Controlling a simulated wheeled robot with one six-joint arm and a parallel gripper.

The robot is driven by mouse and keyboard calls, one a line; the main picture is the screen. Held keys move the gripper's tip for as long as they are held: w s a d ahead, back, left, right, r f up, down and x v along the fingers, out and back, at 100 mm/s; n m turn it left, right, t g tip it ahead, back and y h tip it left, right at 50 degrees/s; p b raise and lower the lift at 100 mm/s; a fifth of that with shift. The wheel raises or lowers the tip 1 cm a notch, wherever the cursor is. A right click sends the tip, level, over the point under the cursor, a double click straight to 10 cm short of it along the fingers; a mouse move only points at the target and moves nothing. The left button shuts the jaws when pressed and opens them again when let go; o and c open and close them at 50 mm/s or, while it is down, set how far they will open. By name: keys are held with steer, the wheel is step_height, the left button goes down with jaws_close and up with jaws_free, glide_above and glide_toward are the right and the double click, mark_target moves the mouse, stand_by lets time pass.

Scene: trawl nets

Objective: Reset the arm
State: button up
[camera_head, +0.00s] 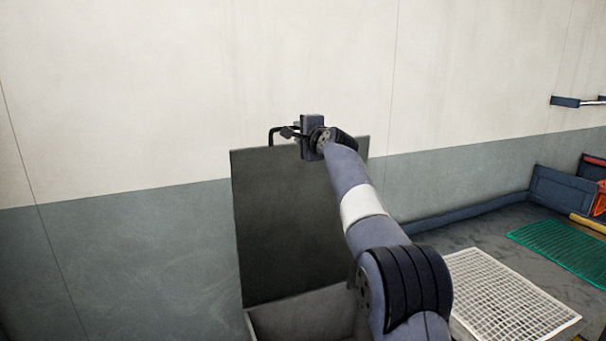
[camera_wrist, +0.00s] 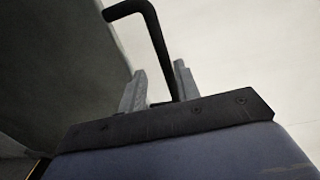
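My gripper (camera_head: 289,131) is at the top edge of a raised dark panel (camera_head: 285,225), which looks like an open lid. A bent black handle (camera_head: 272,134) sticks up there. In the wrist view the two grey fingers (camera_wrist: 160,68) stand apart. The black handle (camera_wrist: 127,9) bends over, and its bar runs down between them, nearer the right finger. I cannot tell whether a finger touches the bar. The handle's lower end is hidden behind the gripper body.
Below the panel is a grey box or bin (camera_head: 300,318), partly hidden by my arm. A white grid (camera_head: 510,300), a green grid (camera_head: 565,248) and a blue crate (camera_head: 558,190) lie to the right. The pale wall is close behind.

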mark_target(295, 127)
steer(key=shift+w+a+r+g+p, duration=0.2)
steer(key=shift+w+p, duration=0.35)
steer(key=shift+p, duration=0.6)
steer(key=shift+w+a+r+g+p, duration=0.1)
steer(key=shift+w+a+p, duration=0.2)
steer(key=shift+w+p, duration=0.55)
steer(key=shift+w+a+r+g+p, duration=0.15)
steer(key=shift+w+a+p, duration=0.15)
steer(key=shift+p, duration=1.1)
steer(key=s+b, duration=0.1)
steer(key=s+d+b, duration=0.1)
steer(key=b, duration=0.1)
steer(key=shift+s+f, duration=0.2)
steer(key=shift+b+v, duration=0.55)
steer(key=shift+v, duration=0.35)
steer(key=shift+s+d+r, duration=0.15)
steer(key=shift+s, duration=0.05)
steer(key=shift+r, duration=0.1)
